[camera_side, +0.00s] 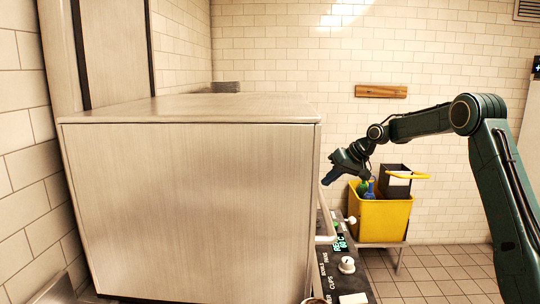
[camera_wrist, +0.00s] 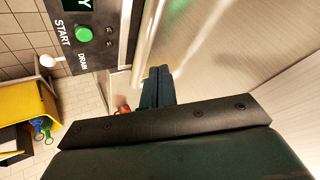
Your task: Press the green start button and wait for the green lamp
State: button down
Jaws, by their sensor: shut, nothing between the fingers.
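The green start button (camera_wrist: 84,34) sits on a dark control panel (camera_wrist: 98,14) in the wrist view, beside the word START. Two small dark round spots (camera_wrist: 109,36) are next to it; neither shows lit green, and I cannot tell whether they are lamps. My gripper (camera_side: 327,181) is shut and empty in the side view, at the right side of the big steel machine (camera_side: 190,205), above the panel. In the wrist view its blue fingers (camera_wrist: 157,72) are together, right of and below the button, apart from it.
A handle bar (camera_side: 325,239) runs along the machine's front. The panel's display (camera_side: 341,243) shows green text, and a white knob (camera_side: 347,265) sits near it. Open tiled floor (camera_side: 440,275) lies to the right.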

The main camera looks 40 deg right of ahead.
jog(key=m+t, duration=0.1)
send_over(337, 224)
notch_tip(337, 224, down, 7)
jog(key=shift+f+y, duration=0.2)
jog(key=shift+y, duration=0.1)
jog(key=shift+a+f, duration=0.1)
jog(key=shift+f, duration=0.05)
jog(key=shift+f, duration=4.3)
jog(key=shift+f, duration=0.95)
jog(key=shift+r, duration=0.95)
jog(key=shift+r, duration=0.2)
